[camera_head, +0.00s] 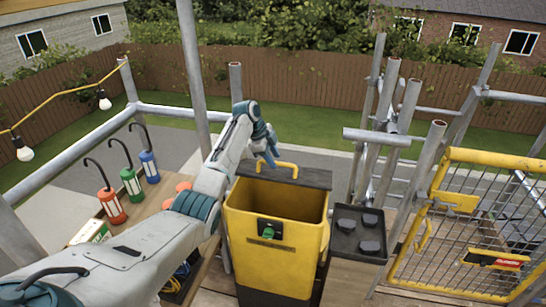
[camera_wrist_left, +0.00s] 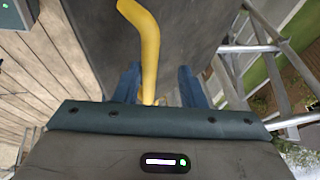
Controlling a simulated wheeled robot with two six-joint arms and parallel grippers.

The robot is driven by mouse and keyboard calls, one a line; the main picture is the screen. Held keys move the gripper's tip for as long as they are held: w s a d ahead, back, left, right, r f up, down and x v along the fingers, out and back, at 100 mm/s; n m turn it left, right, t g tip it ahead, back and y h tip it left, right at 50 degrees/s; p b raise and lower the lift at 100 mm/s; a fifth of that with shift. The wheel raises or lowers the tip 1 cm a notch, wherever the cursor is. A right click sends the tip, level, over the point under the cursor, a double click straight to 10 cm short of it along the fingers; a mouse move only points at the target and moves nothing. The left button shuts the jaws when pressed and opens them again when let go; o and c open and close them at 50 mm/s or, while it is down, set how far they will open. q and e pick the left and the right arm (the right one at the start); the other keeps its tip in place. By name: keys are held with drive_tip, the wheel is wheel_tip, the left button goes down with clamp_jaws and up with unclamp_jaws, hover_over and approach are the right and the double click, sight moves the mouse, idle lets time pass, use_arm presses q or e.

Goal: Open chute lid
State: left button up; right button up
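The chute is a yellow bin (camera_head: 265,261) with a dark lower part and a green knob on its front. Its dark lid (camera_head: 312,177) is at the back of the mouth, and the bin's hollow inside shows in front of it. The lid has a yellow handle (camera_head: 278,164). My left gripper (camera_head: 270,158) is at the handle's left end. In the left wrist view, the handle (camera_wrist_left: 150,45) runs between the two blue fingers (camera_wrist_left: 160,88), with gaps beside it; the dark lid (camera_wrist_left: 195,35) fills the middle. My right gripper is out of view.
A dark tray (camera_head: 357,235) with several dark pieces stands right of the bin. A yellow mesh gate (camera_head: 470,225) and grey scaffold poles (camera_head: 385,130) stand further right. Red, green and blue lanterns (camera_head: 131,182) stand at left. Wooden planks form the floor.

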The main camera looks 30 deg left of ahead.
use_arm(q)
drive_tip(key=w+a+r+p, duration=0.2)
drive_tip(key=a+r, duration=0.3)
drive_tip(key=r, duration=0.6)
drive_tip(key=shift+a+p, duration=0.25)
drive_tip(key=shift+p, duration=0.35)
drive_tip(key=shift+w, duration=0.1)
idle(0.4)
drive_tip(key=shift+f, duration=0.1)
idle(0.4)
